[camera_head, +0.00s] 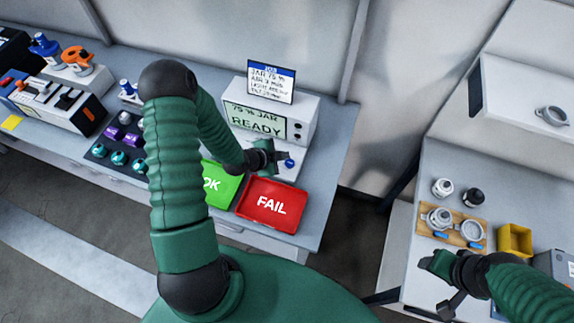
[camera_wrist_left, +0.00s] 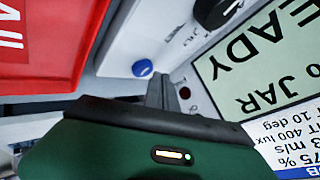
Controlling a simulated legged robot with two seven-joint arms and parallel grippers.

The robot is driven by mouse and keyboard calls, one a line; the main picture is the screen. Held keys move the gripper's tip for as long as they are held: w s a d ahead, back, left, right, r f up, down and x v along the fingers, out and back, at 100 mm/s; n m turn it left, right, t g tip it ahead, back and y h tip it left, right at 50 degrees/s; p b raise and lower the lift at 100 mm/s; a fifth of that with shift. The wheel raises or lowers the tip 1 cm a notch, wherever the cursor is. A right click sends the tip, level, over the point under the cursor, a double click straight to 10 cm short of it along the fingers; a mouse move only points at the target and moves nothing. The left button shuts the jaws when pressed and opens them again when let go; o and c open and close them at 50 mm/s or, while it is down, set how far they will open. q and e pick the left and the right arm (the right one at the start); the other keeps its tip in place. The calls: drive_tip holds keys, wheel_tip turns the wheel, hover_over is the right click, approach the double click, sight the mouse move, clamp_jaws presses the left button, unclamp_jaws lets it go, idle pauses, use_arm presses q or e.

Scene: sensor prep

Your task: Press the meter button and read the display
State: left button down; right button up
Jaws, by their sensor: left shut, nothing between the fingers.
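The meter is a white box (camera_head: 303,115) at the back of the left bench. Its pale green display (camera_head: 255,121) shows dark text that reads "75 % JAR" and "READY". A blue button (camera_head: 289,163) sits on the meter's low front part; it also shows in the left wrist view (camera_wrist_left: 142,68). My left gripper (camera_head: 280,157) is shut and empty, with its fingertips close beside the button. I cannot tell whether they touch it. My right gripper (camera_head: 430,262) is over the right table, away from the meter; its jaws are unclear.
A card (camera_head: 271,82) with printed settings stands on top of the meter. A green OK tray (camera_head: 222,190) and a red FAIL tray (camera_head: 271,205) lie in front. The right table holds a wooden board (camera_head: 452,238) with metal parts and a yellow bin (camera_head: 514,240).

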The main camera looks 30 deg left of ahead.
sight(291, 166)
use_arm(q)
drive_tip(key=shift+a+f, duration=0.2)
drive_tip(key=shift+f, duration=0.1)
drive_tip(key=shift+d+r, duration=0.15)
drive_tip(key=d, duration=0.1)
drive_tip(key=d+r, duration=0.1)
drive_tip(key=d, duration=0.1)
drive_tip(key=shift+d, duration=0.25)
drive_tip(key=shift+a+f, duration=0.1)
drive_tip(key=shift+a, duration=0.3)
drive_tip(key=shift+a+f, duration=0.15)
drive_tip(key=shift+a, duration=0.4)
drive_tip(key=shift+a+f, duration=0.15)
drive_tip(key=shift+a, duration=0.35)
drive_tip(key=shift+d+r, duration=0.3)
drive_tip(key=shift+d, duration=0.9)
drive_tip(key=shift+a+f, duration=0.25)
drive_tip(key=shift+a, duration=0.75)
drive_tip(key=shift+d+r, duration=0.1)
drive_tip(key=shift+d, duration=0.3)
drive_tip(key=shift+d+b, duration=0.35)
drive_tip(key=shift+d, duration=0.3)
drive_tip(key=shift+a+f, duration=0.35)
drive_tip(key=shift+a, duration=0.2)
drive_tip(key=shift+d, duration=0.1)
use_arm(e)
drive_tip(key=shift+d+f, duration=0.5)
drive_tip(key=shift+f, duration=0.15)
